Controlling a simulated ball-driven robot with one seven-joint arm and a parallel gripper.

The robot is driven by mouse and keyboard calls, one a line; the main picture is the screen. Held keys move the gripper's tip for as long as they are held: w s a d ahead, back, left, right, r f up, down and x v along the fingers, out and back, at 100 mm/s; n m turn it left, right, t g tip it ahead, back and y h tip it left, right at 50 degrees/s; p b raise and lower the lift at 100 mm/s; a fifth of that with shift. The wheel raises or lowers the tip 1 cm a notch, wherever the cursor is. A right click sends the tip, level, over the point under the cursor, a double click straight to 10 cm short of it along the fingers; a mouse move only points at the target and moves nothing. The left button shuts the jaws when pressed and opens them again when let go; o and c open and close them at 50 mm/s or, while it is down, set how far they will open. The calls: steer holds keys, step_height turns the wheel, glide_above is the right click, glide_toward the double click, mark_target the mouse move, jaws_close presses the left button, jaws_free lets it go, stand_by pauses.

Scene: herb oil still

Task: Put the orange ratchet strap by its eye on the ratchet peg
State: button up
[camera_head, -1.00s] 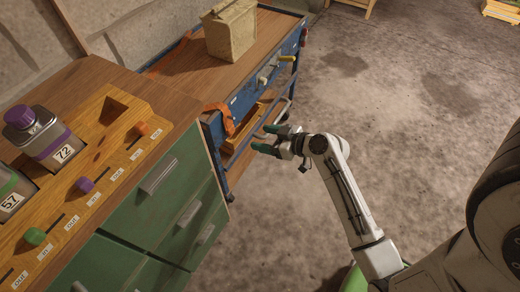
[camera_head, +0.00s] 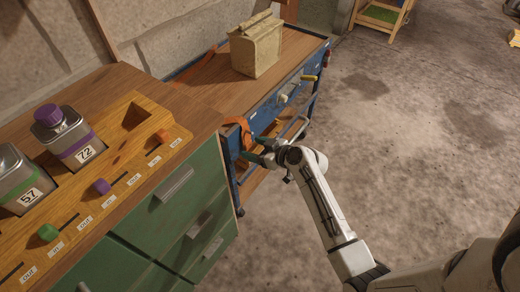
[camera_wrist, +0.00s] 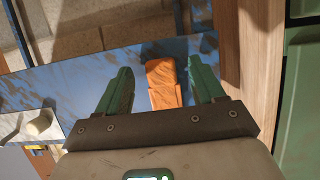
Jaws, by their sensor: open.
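The orange ratchet strap (camera_head: 240,125) hangs against the left end of the front of the blue cart (camera_head: 268,112). In the wrist view the strap (camera_wrist: 162,84) shows between the two green fingers of my gripper (camera_wrist: 160,68). The fingers stand apart on either side of it, with a gap on each side. In the head view my gripper (camera_head: 260,150) is just below and right of the strap, partly covered by my arm. A pale peg (camera_head: 283,98) sticks out of the cart front; it also shows in the wrist view (camera_wrist: 40,123). I cannot tell whether it is the ratchet peg.
A tan bag (camera_head: 256,50) stands on the cart's wooden top. A yellow-tipped peg (camera_head: 307,78) is farther along the front, above a rail (camera_head: 300,124). The green cabinet (camera_head: 165,215) stands close to the cart's left end.

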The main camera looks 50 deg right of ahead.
mark_target(250, 147)
steer(key=c, duration=1.1)
steer(key=shift+r, duration=0.35)
steer(key=shift+s+r, duration=0.2)
steer(key=shift+s, duration=1.4)
steer(key=shift+s, duration=0.6)
steer(key=shift+d, duration=0.1)
